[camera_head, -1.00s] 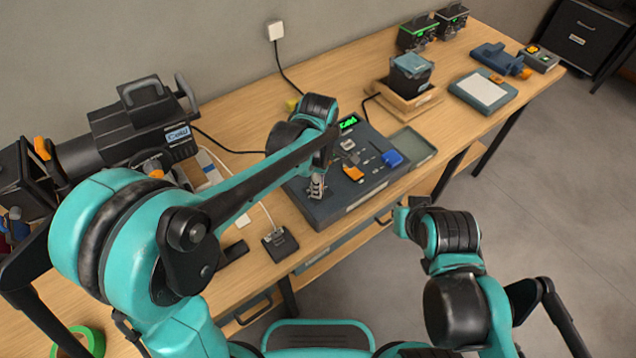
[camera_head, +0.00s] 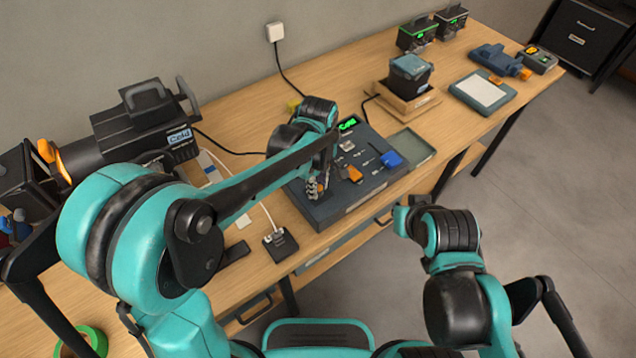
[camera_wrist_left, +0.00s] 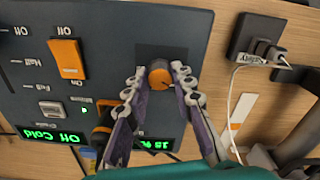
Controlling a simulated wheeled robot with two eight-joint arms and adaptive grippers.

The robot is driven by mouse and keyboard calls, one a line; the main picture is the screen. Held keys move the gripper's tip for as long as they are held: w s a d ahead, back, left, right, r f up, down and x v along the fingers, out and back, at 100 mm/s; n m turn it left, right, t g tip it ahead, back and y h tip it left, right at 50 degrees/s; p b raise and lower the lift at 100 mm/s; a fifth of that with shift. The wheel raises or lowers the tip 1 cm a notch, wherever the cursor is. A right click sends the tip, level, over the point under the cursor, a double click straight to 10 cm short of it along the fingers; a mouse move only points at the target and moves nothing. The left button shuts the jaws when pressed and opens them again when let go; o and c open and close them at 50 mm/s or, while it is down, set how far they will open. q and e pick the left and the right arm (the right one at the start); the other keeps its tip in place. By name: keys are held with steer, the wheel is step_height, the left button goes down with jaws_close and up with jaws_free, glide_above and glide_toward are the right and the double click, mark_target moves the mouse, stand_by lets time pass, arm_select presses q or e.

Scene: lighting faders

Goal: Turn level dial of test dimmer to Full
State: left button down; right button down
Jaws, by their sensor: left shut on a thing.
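The test dimmer, a dark control box (camera_head: 347,208), lies on the wooden table in the head view. Its panel (camera_wrist_left: 108,55) fills the left of the wrist view, upside down. The round orange level dial (camera_wrist_left: 160,74) sits on a dark square there. My left gripper (camera_wrist_left: 159,78) is shut on the dial, one finger on each side. In the head view my left gripper (camera_head: 315,188) reaches down onto the box's left part and mostly hides the dial. A green display (camera_wrist_left: 155,145) is partly hidden by a finger. My right arm is at the lower right; its fingers are not visible.
An orange rocker switch (camera_wrist_left: 68,60) and a grey button (camera_wrist_left: 51,109) are on the panel. A dark socket block with a plug (camera_head: 280,243) stands left of the box. A black lamp (camera_head: 140,122) stands at the left.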

arm_select(q)
steer(key=m, duration=0.3)
steer(key=shift+m, duration=0.3)
steer(key=m+p, duration=0.1)
steer(key=m, duration=0.2)
steer(key=shift+m, duration=0.3)
steer(key=m, duration=0.3)
steer(key=shift+m, duration=0.4)
steer(key=m, duration=0.8)
steer(key=shift+p, duration=0.35)
steer(key=m, duration=0.3)
steer(key=shift+m, duration=0.4)
steer(key=m, duration=0.3)
steer(key=shift+m, duration=2.2)
